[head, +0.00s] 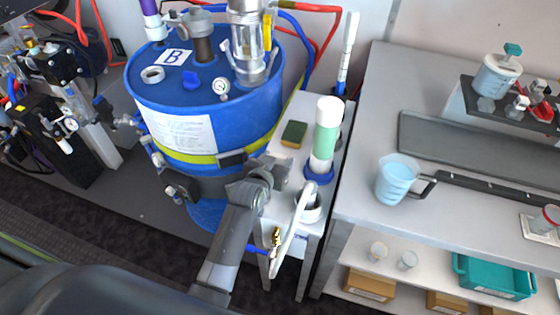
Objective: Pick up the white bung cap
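My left gripper (262,170) is in front of the drum's lower right side, below the lid and well away from the white piece. Its fingers are small and seen from behind, so their opening is unclear. No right gripper shows.
Right of the drum, a white stand holds a green-and-white tube (326,135). A grey bench (365,125) with a blue jug (396,178) is farther right.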

